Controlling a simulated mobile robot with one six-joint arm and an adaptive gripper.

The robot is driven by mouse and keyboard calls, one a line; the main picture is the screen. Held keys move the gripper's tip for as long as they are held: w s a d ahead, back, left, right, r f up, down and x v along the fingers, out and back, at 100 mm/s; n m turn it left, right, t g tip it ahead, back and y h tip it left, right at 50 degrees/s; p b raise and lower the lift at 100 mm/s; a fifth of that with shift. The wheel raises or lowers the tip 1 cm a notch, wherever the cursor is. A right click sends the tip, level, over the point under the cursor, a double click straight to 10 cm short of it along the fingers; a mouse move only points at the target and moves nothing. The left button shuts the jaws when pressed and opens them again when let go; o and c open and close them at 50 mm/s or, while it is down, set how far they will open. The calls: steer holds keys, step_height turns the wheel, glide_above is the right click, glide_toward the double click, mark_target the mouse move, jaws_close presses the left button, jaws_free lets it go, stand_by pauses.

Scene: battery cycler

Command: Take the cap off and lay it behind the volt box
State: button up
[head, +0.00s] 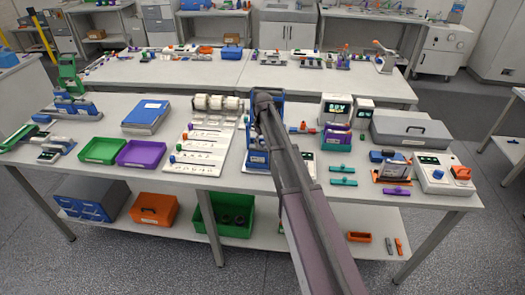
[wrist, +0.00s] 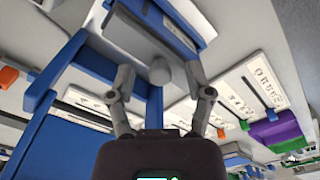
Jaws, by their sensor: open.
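My gripper (wrist: 164,92) is open in the wrist view, its two fingers apart. A small grey rounded piece (wrist: 160,72) shows between and beyond the fingertips; it may be the cap, but I cannot tell. No finger clearly touches it. A blue frame (wrist: 60,58) surrounds this area. In the head view my arm covers most of the blue stand (head: 257,160), and the fingers are hidden. A white box with a green-digit display (head: 336,107) stands just right of the stand and may be the volt box. A smaller display box (head: 365,110) stands beside it.
A grey case (head: 411,130) lies right of the display boxes. A white board with rollers (head: 205,135) lies left of the stand. Green (head: 103,150) and purple (head: 141,154) trays lie farther left.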

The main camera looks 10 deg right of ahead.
steer(key=shift+f, duration=0.15)
stand_by(0.5)
jaws_close()
